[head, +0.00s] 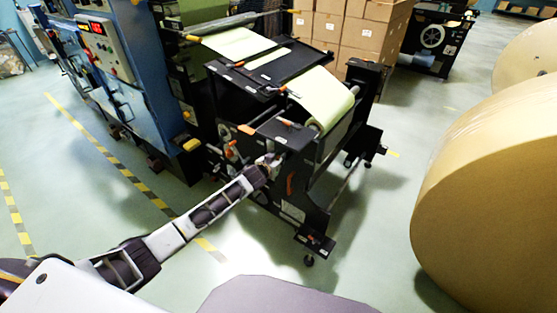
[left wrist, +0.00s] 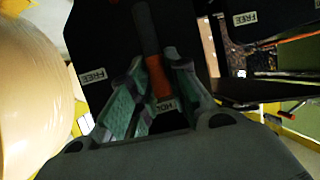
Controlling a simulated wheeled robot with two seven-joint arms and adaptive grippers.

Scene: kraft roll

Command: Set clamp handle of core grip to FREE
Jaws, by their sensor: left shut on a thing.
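In the left wrist view the clamp handle (left wrist: 158,76) is a dark bar with an orange grip end, against a black panel. My left gripper (left wrist: 157,68) is shut around the orange end, with one green-padded finger on each side. A label reading HOLD (left wrist: 167,106) shows between the fingers, by the handle's orange end. A FREE label (left wrist: 92,76) lies to the left, and another FREE label (left wrist: 245,18) is at upper right. In the head view my left gripper (head: 268,163) reaches the black roll stand's side panel; the held handle is not clear there. My right gripper is not in view.
The black roll stand (head: 318,213) carries a pale paper roll (head: 327,100). A blue machine cabinet (head: 130,60) stands left. Large kraft rolls (head: 490,190) stand at right, one also filling the left wrist view's left side (left wrist: 28,90). Green floor lies open between.

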